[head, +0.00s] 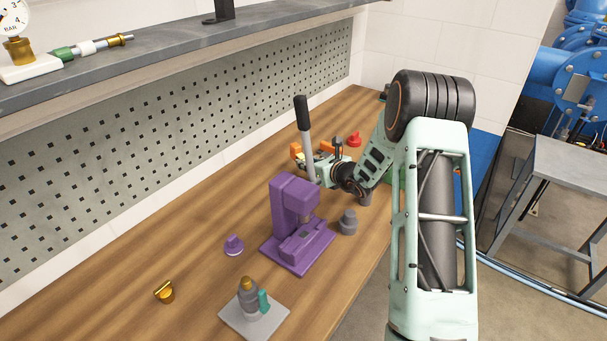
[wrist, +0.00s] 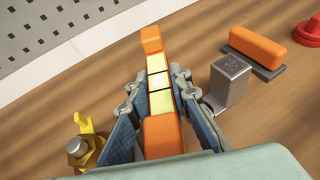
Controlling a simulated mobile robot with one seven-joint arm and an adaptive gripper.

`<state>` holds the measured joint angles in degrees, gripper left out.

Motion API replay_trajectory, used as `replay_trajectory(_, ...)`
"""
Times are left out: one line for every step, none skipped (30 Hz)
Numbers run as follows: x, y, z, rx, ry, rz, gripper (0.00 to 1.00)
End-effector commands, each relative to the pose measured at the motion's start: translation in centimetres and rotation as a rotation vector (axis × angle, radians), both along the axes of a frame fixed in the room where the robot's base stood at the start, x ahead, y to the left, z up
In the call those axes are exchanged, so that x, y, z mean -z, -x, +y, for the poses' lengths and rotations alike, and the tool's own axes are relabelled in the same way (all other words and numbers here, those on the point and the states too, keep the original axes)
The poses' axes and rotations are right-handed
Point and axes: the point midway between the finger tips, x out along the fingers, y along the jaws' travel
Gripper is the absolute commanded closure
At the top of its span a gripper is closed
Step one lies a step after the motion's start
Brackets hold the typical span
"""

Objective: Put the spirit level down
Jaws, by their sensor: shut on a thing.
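The spirit level is a slim bar with orange ends and pale yellow vials in its middle. It lies lengthwise between the fingers of my gripper (wrist: 160,108), which is shut on it. In the wrist view its orange far end (wrist: 151,40) points toward the pegboard wall. In the head view only an orange end (head: 296,151) shows, left of my gripper (head: 318,168), behind the purple press lever. I cannot tell whether the level touches the wooden bench (head: 205,255) or hangs just above it.
A grey metal block (wrist: 230,82), an orange bar on a dark base (wrist: 257,47) and a red knob (wrist: 310,30) stand right of the level. The purple press (head: 290,215) stands nearer. Bench beyond the level is clear.

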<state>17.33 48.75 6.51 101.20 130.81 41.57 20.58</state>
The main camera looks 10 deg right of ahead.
Motion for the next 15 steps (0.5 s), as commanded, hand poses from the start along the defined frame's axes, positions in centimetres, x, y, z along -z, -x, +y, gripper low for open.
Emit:
replay_trajectory(0.1,-0.1,0.2,0.000,0.000,-0.003,1.00)
replay_trajectory(0.2,-0.1,0.3,0.000,0.000,-0.003,1.00)
replay_trajectory(0.3,-0.1,0.4,0.000,0.000,-0.003,1.00)
replay_trajectory(0.5,-0.1,0.6,0.000,0.000,-0.003,1.00)
replay_trajectory(0.8,-0.1,0.7,0.000,-0.001,-0.002,1.00)
replay_trajectory(1.2,-0.1,1.1,-0.001,-0.001,-0.001,1.00)
replay_trajectory(1.7,-0.1,1.2,-0.001,-0.001,0.001,1.00)
replay_trajectory(2.2,-0.1,1.1,0.000,0.000,0.001,1.00)
replay_trajectory(2.8,-0.1,1.0,0.000,0.000,0.001,1.00)
replay_trajectory(3.3,-0.1,1.0,0.001,-0.001,0.002,1.00)
replay_trajectory(3.6,-0.1,1.0,0.000,-0.001,0.000,1.00)
replay_trajectory(4.0,-0.1,1.1,0.000,0.000,-0.001,1.00)
replay_trajectory(4.1,-0.1,1.1,0.000,0.000,-0.002,1.00)
replay_trajectory(4.2,-0.1,1.0,-0.001,0.001,-0.003,1.00)
replay_trajectory(4.2,-0.2,1.0,0.000,0.001,-0.004,1.00)
